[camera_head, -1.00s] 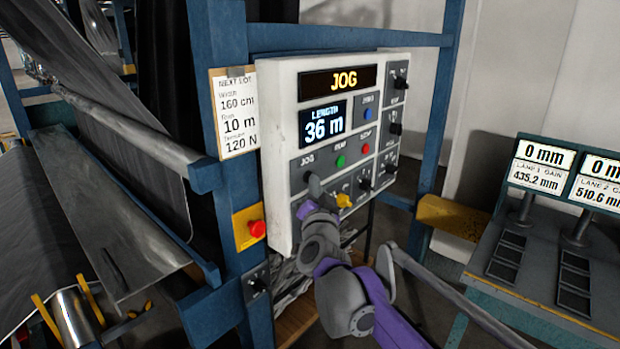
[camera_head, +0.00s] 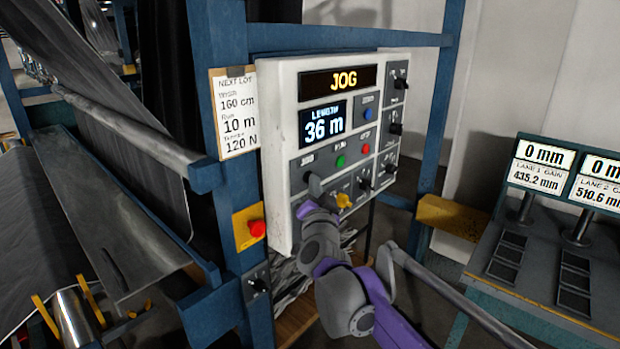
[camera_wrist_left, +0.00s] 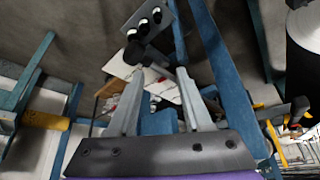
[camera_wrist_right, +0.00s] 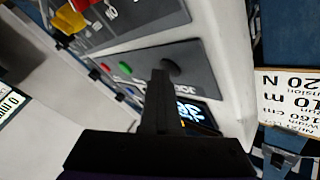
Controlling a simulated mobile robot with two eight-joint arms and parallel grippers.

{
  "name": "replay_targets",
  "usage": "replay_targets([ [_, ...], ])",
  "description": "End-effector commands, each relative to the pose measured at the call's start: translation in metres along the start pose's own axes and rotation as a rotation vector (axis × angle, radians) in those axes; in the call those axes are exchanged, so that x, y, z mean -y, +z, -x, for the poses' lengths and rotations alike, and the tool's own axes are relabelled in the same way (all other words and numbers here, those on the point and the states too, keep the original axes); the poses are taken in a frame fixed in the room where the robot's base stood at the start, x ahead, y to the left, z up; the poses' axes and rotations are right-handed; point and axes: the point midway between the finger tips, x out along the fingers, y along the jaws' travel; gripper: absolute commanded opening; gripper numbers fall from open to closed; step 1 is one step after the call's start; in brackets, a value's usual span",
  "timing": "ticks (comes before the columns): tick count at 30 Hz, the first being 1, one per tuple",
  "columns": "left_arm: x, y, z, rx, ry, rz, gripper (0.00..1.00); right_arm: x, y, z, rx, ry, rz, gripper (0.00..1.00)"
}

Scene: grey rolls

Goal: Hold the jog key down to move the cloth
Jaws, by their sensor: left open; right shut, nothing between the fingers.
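The white control box (camera_head: 282,150) shows JOG on its upper display (camera_head: 337,82) and 36 m on its length display (camera_head: 322,124). The dark round jog key (camera_wrist_right: 171,67) is on the box's grey key panel, left of the green button. My right gripper (camera_head: 315,184) is shut and empty, its fingertips right at the jog key; it also shows in the right wrist view (camera_wrist_right: 160,76). They largely hide the key in the head view, and I cannot tell how far it is pressed. Grey cloth (camera_head: 85,60) hangs at the left. My left gripper (camera_wrist_left: 157,88) is open and empty, away from the panel.
A green button (camera_head: 340,161), a red button (camera_head: 366,149) and a yellow knob (camera_head: 344,200) are close to my right fingers. A red emergency button (camera_head: 257,229) is lower left on a blue post. A desk with displays (camera_head: 541,165) stands right.

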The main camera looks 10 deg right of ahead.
Motion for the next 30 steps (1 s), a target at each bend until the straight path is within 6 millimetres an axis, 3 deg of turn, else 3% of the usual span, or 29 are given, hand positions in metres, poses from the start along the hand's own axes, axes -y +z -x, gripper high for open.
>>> replay_targets([
  [24, 0.0, -0.004, 0.003, -0.003, 0.0, 0.0, 0.5, -0.01, -0.01, 0.013, 0.0, 0.0, 0.0, 0.0],
  [30, 0.0, -0.009, 0.008, -0.008, 0.0, 0.0, 0.5, -0.019, -0.02, 0.025, -0.002, 0.001, 0.0, 0.0],
])
